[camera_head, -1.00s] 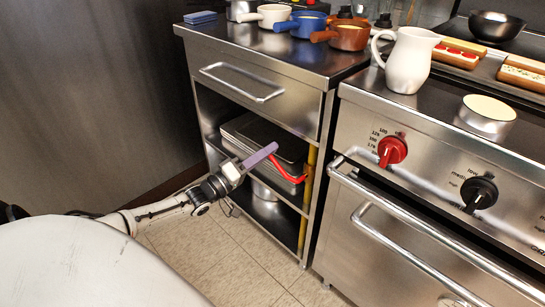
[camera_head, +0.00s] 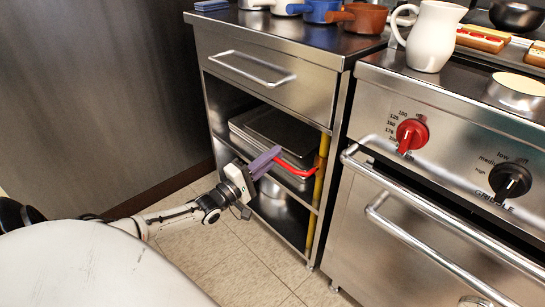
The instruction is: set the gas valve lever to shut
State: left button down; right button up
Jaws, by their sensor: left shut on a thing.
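The gas valve's red lever (camera_head: 297,171) reaches out to the left from the upright yellow gas pipe (camera_head: 319,182), at the right side of the open shelf unit. It lies across the pipe, not along it. My left gripper (camera_head: 275,154), with purple fingers, comes in from the lower left and is shut on the lever's free end. The fingers hide that end. The valve body is too small to make out clearly. My right gripper is not in view.
Metal trays (camera_head: 270,130) lie on the shelf behind the lever. The steel stove (camera_head: 400,235) with its long rail handles stands close on the right. The drawer handle (camera_head: 250,72) juts out above. Tiled floor (camera_head: 215,262) is free in front.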

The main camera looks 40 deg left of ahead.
pick_arm(q)
jog(key=shift+f, duration=0.15)
jog(key=c, duration=1.8)
grip_release()
jog(key=shift+s, duration=0.25)
jog(key=p+v, duration=0.2)
jog(key=v, duration=0.8)
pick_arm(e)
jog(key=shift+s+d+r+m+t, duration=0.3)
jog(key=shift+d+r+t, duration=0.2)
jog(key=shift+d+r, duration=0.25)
